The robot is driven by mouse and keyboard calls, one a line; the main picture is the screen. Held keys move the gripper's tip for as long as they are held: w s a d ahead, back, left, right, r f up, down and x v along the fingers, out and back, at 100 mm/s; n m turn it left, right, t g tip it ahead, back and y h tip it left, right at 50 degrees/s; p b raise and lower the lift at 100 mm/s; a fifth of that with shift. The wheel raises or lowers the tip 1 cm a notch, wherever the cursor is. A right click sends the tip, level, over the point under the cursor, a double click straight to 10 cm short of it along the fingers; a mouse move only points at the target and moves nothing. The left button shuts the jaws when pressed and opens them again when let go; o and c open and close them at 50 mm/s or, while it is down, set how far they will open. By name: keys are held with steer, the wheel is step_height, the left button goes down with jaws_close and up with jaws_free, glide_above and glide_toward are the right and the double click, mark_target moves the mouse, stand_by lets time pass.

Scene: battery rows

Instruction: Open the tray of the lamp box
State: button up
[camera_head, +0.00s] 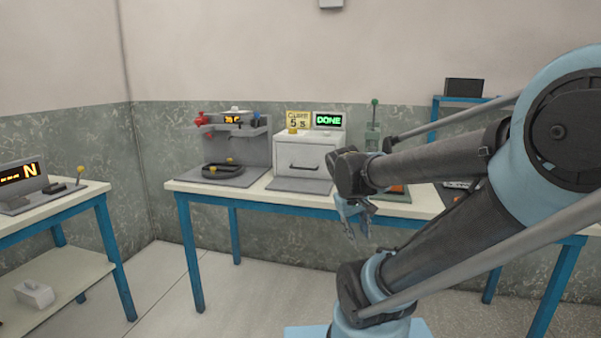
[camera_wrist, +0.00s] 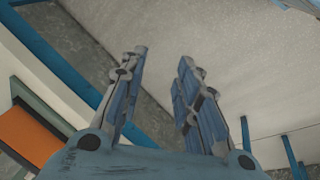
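The lamp box (camera_head: 302,146) is a white box on the long table in the head view. A yellow "CURE 5 s" sign and a green "DONE" display stand on top of it. Its tray front (camera_head: 300,168), with a dark handle, looks shut. A grey plate lies before it. My gripper (camera_head: 357,226) hangs in front of the table edge, to the right of the box and below tabletop height, apart from both. In the wrist view, my gripper (camera_wrist: 164,57) is open and empty. The wrist view does not clearly show the lamp box. My arm covers part of the area right of the box.
A grey station (camera_head: 252,150) with a dark ring holder stands left of the box. A green-knobbed press (camera_head: 373,135) stands to its right. An orange pad (camera_wrist: 25,135) shows in the wrist view. A side table (camera_head: 60,208) is at left. Floor between tables is clear.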

steer(key=w+a+r+n+t+h, duration=0.2)
steer(key=w+a+r, duration=0.15)
steer(key=w, duration=0.55)
steer(key=w+a+r+n+t+h, duration=0.1)
steer(key=w+a+r+n+h, duration=0.2)
steer(key=w, duration=0.7)
steer(key=w+a+r+n+t+h, duration=0.1)
steer(key=w+a+n+t, duration=0.3)
steer(key=a, duration=0.6)
steer(key=w+a+r+m+t+h, duration=0.1)
steer(key=w+a+r+t, duration=0.1)
steer(key=w+a, duration=0.55)
glide_toward(309, 156)
steer(key=w+f, duration=0.1)
steer(key=f, duration=0.1)
steer(key=w+d+f, duration=0.1)
steer(key=f, duration=0.1)
steer(key=w+d+f, duration=0.1)
steer(key=f, duration=0.1)
steer(key=shift+w+d+f, duration=0.2)
steer(key=shift+f, duration=0.2)
jaws_close()
